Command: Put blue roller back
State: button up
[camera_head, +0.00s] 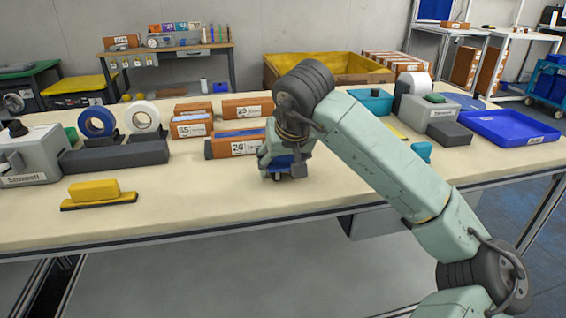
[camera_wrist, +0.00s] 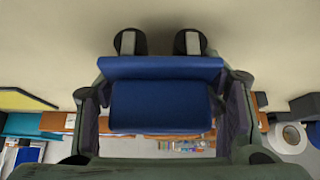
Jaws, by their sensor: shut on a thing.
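My gripper (camera_head: 284,158) is low over the middle of the table, in front of the orange box labelled 26. It is shut on a blue thing, which I take for the blue roller (camera_wrist: 160,100). In the wrist view the roller sits level between the two fingers, with a wider blue bar along its upper side. Two dark parts with grey faces show beyond the bar. In the head view only a little blue shows under my gripper, and I cannot tell whether it touches the table.
Orange boxes (camera_head: 190,120) stand behind and left of my gripper. A blue tape roll (camera_head: 97,121), a white tape roll (camera_head: 142,117), a dark block (camera_head: 115,154) and a yellow-topped block (camera_head: 94,190) are left. A blue tray (camera_head: 508,127) is right. The front-middle tabletop (camera_head: 200,205) is clear.

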jog(key=o, duration=1.9)
jog(key=shift+f, duration=0.45)
jog(key=shift+r, duration=0.2)
jog(key=shift+r+p, duration=0.45)
jog(key=shift+p, duration=0.35)
jog(key=b+v, duration=0.1)
jog(key=v, duration=0.9)
jog(key=shift+s+r+b, duration=0.2)
jog(key=shift+r+b, duration=0.1)
jog(key=shift+b, duration=0.05)
jog(key=shift+a, duration=0.1)
